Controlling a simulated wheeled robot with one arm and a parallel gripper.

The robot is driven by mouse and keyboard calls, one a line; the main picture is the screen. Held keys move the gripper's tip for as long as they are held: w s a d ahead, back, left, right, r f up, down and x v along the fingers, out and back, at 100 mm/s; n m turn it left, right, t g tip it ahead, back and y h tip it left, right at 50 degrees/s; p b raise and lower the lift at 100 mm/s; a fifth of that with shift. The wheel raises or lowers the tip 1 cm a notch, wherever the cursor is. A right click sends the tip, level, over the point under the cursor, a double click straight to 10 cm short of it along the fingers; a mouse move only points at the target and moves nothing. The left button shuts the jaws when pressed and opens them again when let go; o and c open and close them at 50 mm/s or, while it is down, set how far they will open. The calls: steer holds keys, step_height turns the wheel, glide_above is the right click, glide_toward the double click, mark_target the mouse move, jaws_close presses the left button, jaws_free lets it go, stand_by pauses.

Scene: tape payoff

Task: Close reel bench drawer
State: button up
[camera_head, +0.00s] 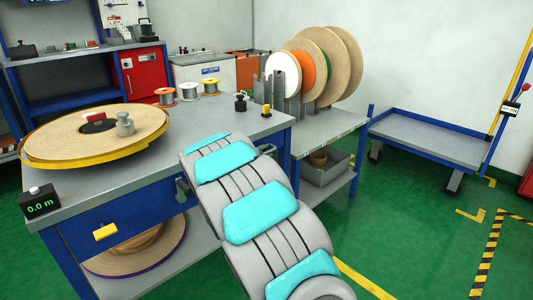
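The reel bench (165,165) stands at left, with a grey top and blue frame. Its blue drawer front (140,213) is under the front edge of the top and has a yellow handle (106,231) toward the left. I cannot tell whether the drawer stands out from the bench. My grey and turquoise arm crosses the middle of the picture and hides the right part of the bench front. I cannot make out my gripper; a small dark grey part shows just left of the arm, and I cannot tell what it is.
A large tape reel (60,143) lies on the bench top, near a black 0.0 m counter (41,202). A lower shelf holds another reel (135,257). A side table (330,125) with upright reels and a blue cart (430,137) stand right.

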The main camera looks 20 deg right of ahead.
steer(key=shift+o, duration=0.8)
steer(key=shift+d, duration=0.1)
steer(key=shift+s, duration=0.1)
steer(key=v, duration=0.7)
steer(key=shift+s+a+b, duration=0.25)
steer(key=shift+a+b, duration=0.05)
steer(key=shift+b, duration=0.05)
